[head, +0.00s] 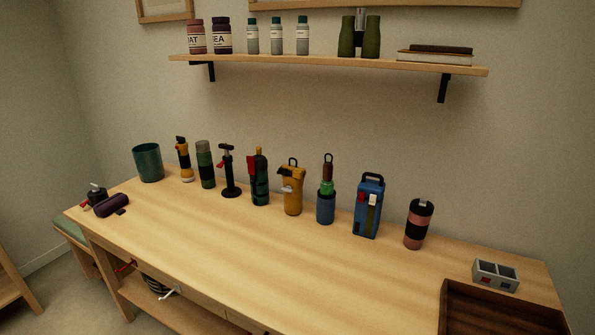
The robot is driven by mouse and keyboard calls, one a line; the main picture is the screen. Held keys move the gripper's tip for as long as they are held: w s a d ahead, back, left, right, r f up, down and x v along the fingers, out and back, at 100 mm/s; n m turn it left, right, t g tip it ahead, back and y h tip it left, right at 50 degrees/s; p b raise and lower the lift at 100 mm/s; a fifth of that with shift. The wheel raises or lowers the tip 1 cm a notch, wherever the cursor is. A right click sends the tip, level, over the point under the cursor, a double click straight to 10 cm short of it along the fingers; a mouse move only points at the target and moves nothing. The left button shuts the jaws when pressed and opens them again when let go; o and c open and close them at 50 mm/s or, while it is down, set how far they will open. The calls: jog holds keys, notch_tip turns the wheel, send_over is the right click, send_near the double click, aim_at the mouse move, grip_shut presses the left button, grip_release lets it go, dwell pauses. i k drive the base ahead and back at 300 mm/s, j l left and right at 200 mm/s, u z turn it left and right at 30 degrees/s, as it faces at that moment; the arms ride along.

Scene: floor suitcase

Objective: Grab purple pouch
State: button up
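A dark purple pouch (111,205), rounded and elongated, lies on the wooden table at its left end, close to the front edge. A small dark piece sticks out at its right end. A dark object with a red part (97,194) stands just behind and left of it, and the two overlap in the view. My gripper is not in the head view.
Along the back of the table (230,240) stand a teal cup (148,162), several bottles and tools, a blue case (369,207) and a pink-black tumbler (418,224). A dark wooden tray (480,318) is at right. The table's front middle is clear. A shelf (330,62) hangs above.

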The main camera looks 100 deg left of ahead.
aim_at(114, 203)
jog(key=u, duration=3.95)
jog(key=j+z, duration=0.15)
jog(key=z, duration=0.25)
jog(key=i+j+z, duration=0.1)
jog(key=z, duration=0.25)
jog(key=i+j+z, duration=0.1)
jog(key=j+z, duration=0.2)
jog(key=j, duration=0.65)
jog(key=j+z, duration=0.35)
jog(key=j, duration=0.6)
jog(key=k+j, duration=0.1)
jog(key=j, duration=1.75)
